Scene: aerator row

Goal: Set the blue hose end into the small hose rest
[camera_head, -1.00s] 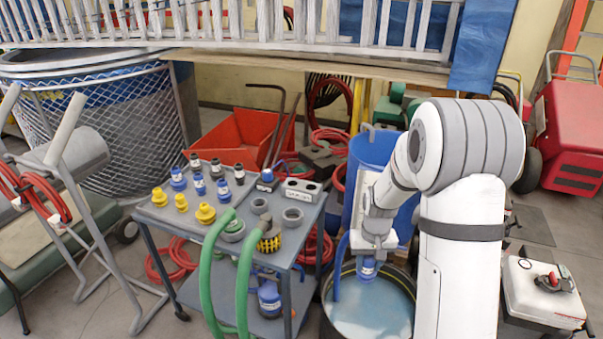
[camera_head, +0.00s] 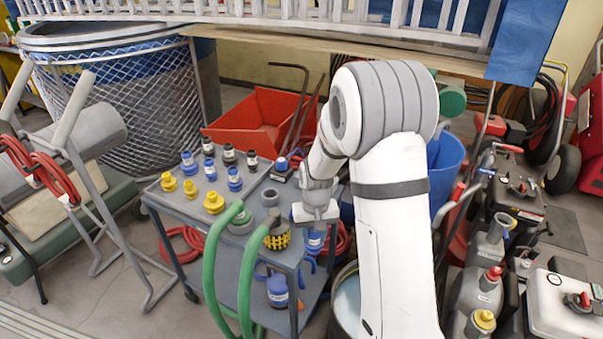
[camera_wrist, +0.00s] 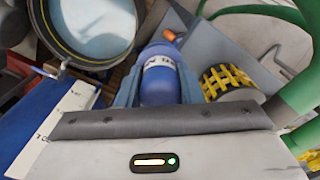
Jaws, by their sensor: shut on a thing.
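My gripper (camera_head: 315,224) is shut on the blue hose end (camera_head: 314,242), a blue cylinder with a white label, hanging below the jaws at the cart's right edge. In the wrist view the blue hose end (camera_wrist: 160,78) sits between the two jaws of my gripper (camera_wrist: 158,95). A grey ring-shaped rest (camera_head: 270,197) stands upright and empty on the cart top, left of my gripper. A second grey ring seen earlier is now hidden by my gripper and arm. I cannot tell which ring is the small hose rest.
The grey cart (camera_head: 190,215) carries several yellow, blue and black fittings. Green hoses (camera_head: 212,270) rise at its front, beside a yellow-black striped collar (camera_head: 278,238). A water tub (camera_wrist: 135,40) lies right of the cart, partly behind my arm. A red bin (camera_head: 262,118) stands behind.

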